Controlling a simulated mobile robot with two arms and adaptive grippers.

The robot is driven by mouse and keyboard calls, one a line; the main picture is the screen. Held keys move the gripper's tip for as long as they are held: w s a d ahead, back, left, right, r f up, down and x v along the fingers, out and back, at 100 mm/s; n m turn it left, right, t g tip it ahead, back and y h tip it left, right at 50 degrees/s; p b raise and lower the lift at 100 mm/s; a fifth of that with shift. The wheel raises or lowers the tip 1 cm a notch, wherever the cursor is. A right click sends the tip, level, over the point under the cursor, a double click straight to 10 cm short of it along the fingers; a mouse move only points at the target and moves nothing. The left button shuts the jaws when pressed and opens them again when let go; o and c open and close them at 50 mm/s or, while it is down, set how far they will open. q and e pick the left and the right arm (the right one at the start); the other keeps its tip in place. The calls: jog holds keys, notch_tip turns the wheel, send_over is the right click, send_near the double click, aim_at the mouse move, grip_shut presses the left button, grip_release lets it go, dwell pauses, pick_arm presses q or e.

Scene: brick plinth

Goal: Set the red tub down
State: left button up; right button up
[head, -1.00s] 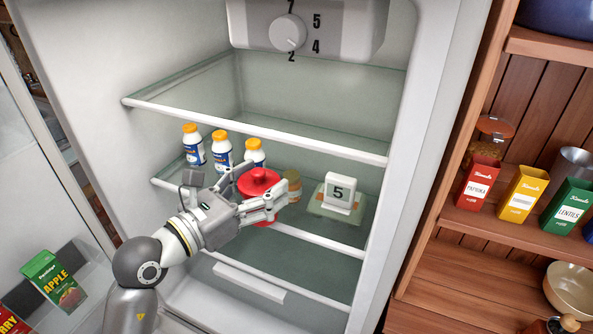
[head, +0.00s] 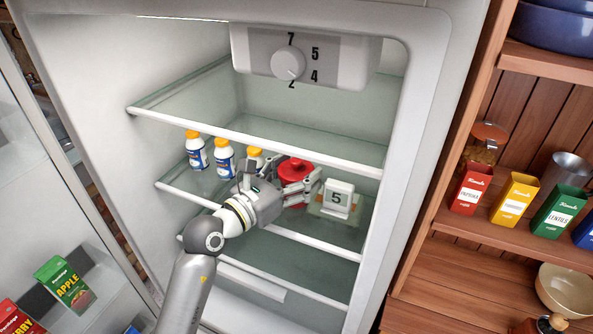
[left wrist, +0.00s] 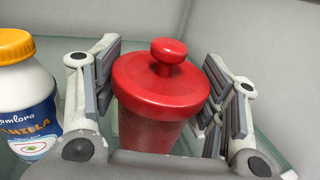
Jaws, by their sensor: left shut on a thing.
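The red tub (head: 294,172) has a lid with a round knob and is upright inside the open fridge, at the middle glass shelf. It also shows in the left wrist view (left wrist: 160,100), between the two finger pads. My left gripper (head: 300,187) is shut on the tub from the front left. The tub's base is hidden by my gripper in the head view and by the wrist in the wrist view, so I cannot tell whether it touches the shelf. My right gripper is not in view.
Several white bottles with yellow caps (head: 196,150) stand left of the tub; one is close to my gripper in the wrist view (left wrist: 25,95). The upper shelf edge (head: 260,143) runs above.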

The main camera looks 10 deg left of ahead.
pick_arm(q)
jog(key=shift+f, duration=0.15)
jog(key=o, duration=0.9)
jog(key=shift+r, duration=0.2)
jog(key=b+v, duration=0.3)
jog(key=v, duration=0.9)
jog(key=shift+b, duration=0.35)
